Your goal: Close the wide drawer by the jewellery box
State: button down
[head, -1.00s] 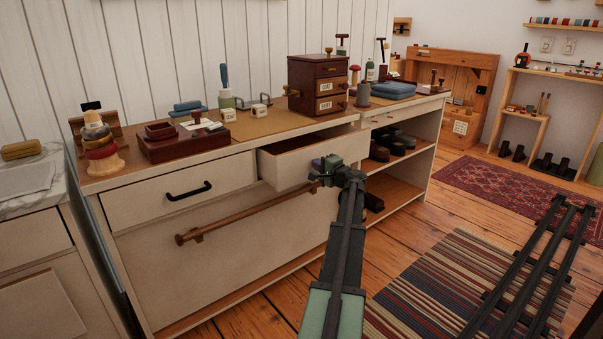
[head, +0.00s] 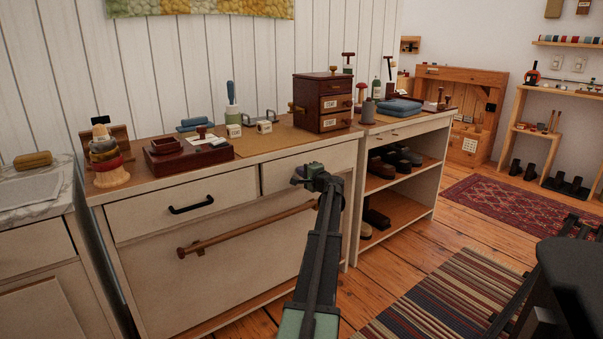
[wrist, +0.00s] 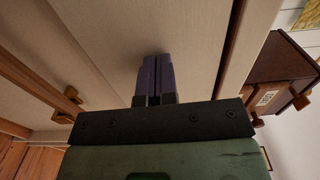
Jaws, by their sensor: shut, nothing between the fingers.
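The drawer (head: 285,171) below the jewellery box sits in the right half of the white cabinet in the head view, its front about level with the left drawer's front. Its pale front (wrist: 190,50) fills the middle of the wrist view. The dark brown jewellery box (head: 311,101) stands on the cabinet top above it and shows at the right of the wrist view (wrist: 283,75). My gripper (head: 299,174) is shut and empty, its purple fingertips at the drawer front. Whether they touch it is hard to tell. My gripper hides the drawer's right part and any handle there.
The left drawer (head: 182,204) with a black handle is shut. A long wooden rail (head: 250,228) sticks out from the cabinet front below the drawers. An open shelf unit (head: 405,170) with dark shoes stands at the right. Wooden floor and striped rug (head: 440,305) lie in front.

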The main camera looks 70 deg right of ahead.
jog(key=shift+w+d+r, duration=0.15)
jog(key=shift+w+d, duration=0.05)
jog(key=shift+d, duration=0.1)
jog(key=v, duration=1.4)
jog(key=shift+s+a, duration=0.25)
